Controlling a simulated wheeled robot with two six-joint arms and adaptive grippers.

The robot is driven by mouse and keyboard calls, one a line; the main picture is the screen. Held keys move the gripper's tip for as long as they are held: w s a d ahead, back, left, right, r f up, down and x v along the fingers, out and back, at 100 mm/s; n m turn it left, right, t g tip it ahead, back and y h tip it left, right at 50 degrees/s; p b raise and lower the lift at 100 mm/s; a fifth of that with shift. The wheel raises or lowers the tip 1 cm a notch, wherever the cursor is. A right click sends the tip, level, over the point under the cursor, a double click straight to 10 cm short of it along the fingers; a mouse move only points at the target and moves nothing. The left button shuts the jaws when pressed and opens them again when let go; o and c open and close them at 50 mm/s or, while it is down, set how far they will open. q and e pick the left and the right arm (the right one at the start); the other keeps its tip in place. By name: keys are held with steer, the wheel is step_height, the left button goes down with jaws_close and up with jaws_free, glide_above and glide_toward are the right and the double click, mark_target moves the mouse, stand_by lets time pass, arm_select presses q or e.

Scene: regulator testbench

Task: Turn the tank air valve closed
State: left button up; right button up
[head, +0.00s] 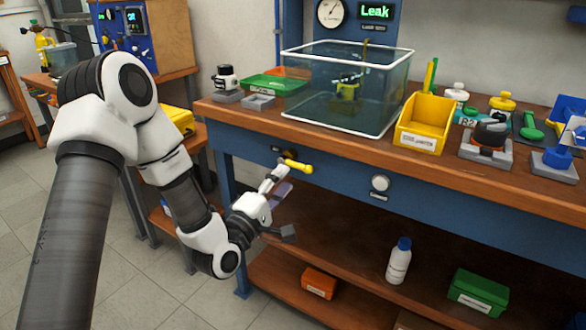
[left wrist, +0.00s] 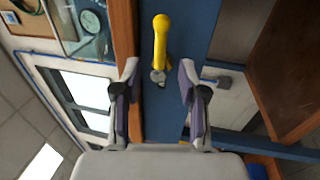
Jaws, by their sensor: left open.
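The tank air valve has a yellow lever handle (head: 296,165) on the blue front rail of the bench, left of a round white knob. In the left wrist view the yellow handle (left wrist: 161,40) stands between and just beyond my fingertips, with its grey pivot near them. My left gripper (head: 277,187) is open and close to the handle in the head view. In the left wrist view its two purple-padded fingers (left wrist: 158,90) are spread, with no contact clearly visible. Part of the valve body is hidden by the gripper. My right gripper is not in view.
A water tank (head: 300,90) stands on the bench above the valve. The round white knob (head: 380,184) is on the rail to the right. A yellow bin (head: 424,125) and regulator parts crowd the benchtop. A white bottle (head: 399,262) stands on the shelf below.

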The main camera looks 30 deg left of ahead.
arm_select(q)
steer(key=v, duration=0.5)
steer(key=shift+s, duration=0.3)
